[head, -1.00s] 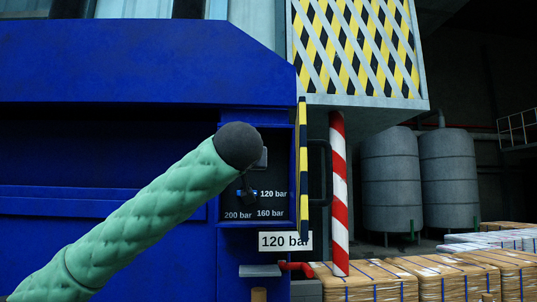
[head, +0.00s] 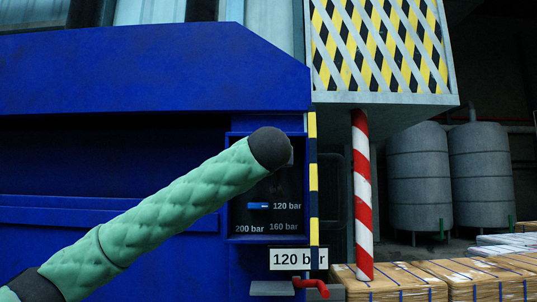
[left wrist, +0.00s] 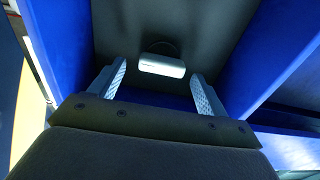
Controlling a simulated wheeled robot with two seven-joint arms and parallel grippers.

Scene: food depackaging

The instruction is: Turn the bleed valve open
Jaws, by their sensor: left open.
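In the head view an open cabinet recess (head: 236,222) in the blue machine holds a small blue lever (head: 258,206) beside the "120 bar" label. My left gripper's dark wrist end (head: 270,148) covers the upper part of this recess and hides its own fingers. In the left wrist view my left gripper (left wrist: 161,88) is open and empty. A pale grey bar-shaped handle (left wrist: 161,66) on the dark back panel shows between and beyond its fingers, apart from them. A red-handled valve (head: 312,286) sits below the recess. I cannot tell which handle is the bleed valve. My right gripper is out of view.
A yellow-black striped door edge (head: 313,180) stands at the recess's right side. A "120 bar" sign (head: 290,259) is below. A red-white post (head: 362,200) and strapped boxes (head: 400,282) are farther right. Blue walls flank the gripper in the wrist view.

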